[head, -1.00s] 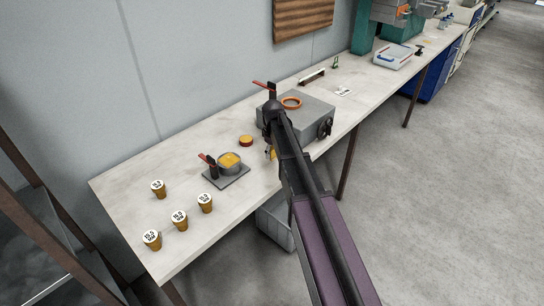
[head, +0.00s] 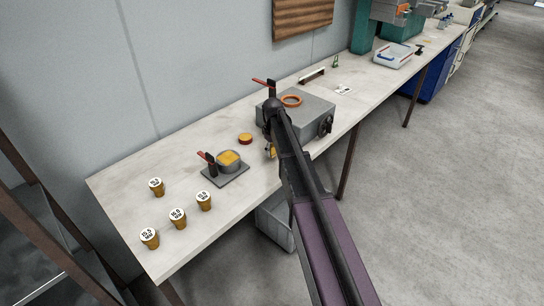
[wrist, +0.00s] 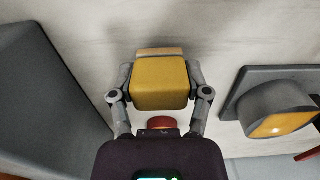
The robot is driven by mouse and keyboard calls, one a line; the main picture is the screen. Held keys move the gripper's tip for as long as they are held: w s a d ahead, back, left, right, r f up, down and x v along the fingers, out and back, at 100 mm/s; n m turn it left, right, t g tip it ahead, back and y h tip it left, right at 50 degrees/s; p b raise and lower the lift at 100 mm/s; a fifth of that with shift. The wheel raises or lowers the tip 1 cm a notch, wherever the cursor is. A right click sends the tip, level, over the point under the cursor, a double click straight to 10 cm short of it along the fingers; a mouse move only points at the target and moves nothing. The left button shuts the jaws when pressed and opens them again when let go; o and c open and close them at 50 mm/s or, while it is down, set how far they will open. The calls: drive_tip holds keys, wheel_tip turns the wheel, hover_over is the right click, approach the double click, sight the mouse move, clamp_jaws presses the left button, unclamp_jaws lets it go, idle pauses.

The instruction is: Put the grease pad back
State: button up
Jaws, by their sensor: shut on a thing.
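My gripper (wrist: 160,88) is shut on a yellow block (wrist: 160,86), which I take to be the grease pad, gripped at its left and right sides. A tan strip (wrist: 160,52) shows at the block's far edge; I cannot tell if it is part of it. In the head view my arm hides most of the gripper, and only a bit of yellow (head: 270,152) shows beside the grey machine. A small red-sided round piece with a yellow top (head: 245,139) sits on the bench to its left; a red piece (wrist: 158,123) shows below the block in the wrist view.
A grey dish with yellow filling (head: 229,160) stands on a dark plate beside a red-handled post (head: 208,162). The grey machine (head: 312,112) with an orange ring (head: 291,100) is close right. Several labelled cups (head: 178,217) stand at the left end of the bench (head: 120,184).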

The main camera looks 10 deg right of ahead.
drive_tip(key=shift+f+b, duration=0.5)
drive_tip(key=shift+f, duration=0.3)
drive_tip(key=shift+f, duration=0.2)
drive_tip(key=o, duration=1)
drive_tip(key=shift+r, duration=0.25)
wheel_tip(320, 180, up, 12)
drive_tip(key=p, duration=1.2)
drive_tip(key=s+m, duration=0.7)
drive_tip(key=s, duration=2.2)
drive_tip(key=shift+a, duration=0.15)
